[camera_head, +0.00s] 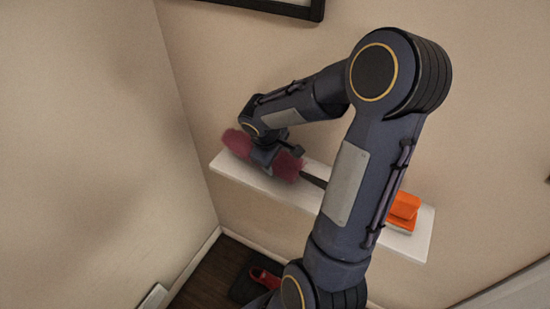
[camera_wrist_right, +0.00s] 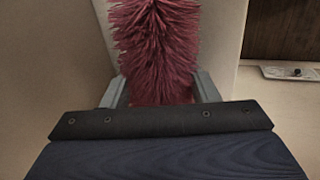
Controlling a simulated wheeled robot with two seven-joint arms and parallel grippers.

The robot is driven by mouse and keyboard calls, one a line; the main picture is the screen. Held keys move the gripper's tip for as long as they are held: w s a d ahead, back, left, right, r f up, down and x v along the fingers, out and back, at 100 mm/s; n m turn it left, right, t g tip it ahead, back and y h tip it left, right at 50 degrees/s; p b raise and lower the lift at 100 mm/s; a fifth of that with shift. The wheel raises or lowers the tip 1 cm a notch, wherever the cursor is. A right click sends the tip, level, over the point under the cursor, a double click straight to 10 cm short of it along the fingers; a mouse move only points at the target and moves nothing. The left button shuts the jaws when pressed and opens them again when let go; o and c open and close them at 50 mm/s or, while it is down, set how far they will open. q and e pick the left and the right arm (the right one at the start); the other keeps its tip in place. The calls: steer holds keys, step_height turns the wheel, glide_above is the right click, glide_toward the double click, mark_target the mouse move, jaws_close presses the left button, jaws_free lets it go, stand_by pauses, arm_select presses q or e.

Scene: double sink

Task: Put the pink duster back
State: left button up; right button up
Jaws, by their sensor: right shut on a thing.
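The pink duster (camera_head: 240,142) has a fluffy dark-pink head and a dark handle that runs right behind my arm. It lies along the white wall shelf (camera_head: 225,169) at its left end; I cannot tell whether it rests on the shelf or is just above it. My right gripper (camera_head: 268,155) is shut on the duster's fluffy head from above. In the right wrist view the pink bristles (camera_wrist_right: 155,45) stand between the two grey fingers of the gripper (camera_wrist_right: 158,92). My left gripper is not in view.
An orange sponge-like block (camera_head: 404,208) sits at the right end of the shelf. A red object (camera_head: 265,278) lies on a dark thing on the floor below. A wall corner is close to the shelf's left end. A dark picture frame (camera_head: 290,8) hangs above.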

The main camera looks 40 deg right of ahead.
steer(key=shift+f+b, duration=0.3)
steer(key=shift+f, duration=0.1)
steer(key=o, duration=1.1)
steer(key=shift+c, duration=0.2)
steer(key=v, duration=0.8)
steer(key=shift+d, duration=0.1)
steer(key=s+a+r+m+t+y, duration=0.1)
steer(key=s+a+m+t+y, duration=0.1)
steer(key=s+a, duration=0.4)
steer(key=s+a+r+m+t+y, duration=0.1)
steer(key=s+a+y, duration=0.4)
steer(key=a, duration=0.6)
steer(key=shift+s+a+m+t, duration=0.2)
steer(key=shift+s+m+t, duration=0.5)
steer(key=shift+s+t, duration=0.3)
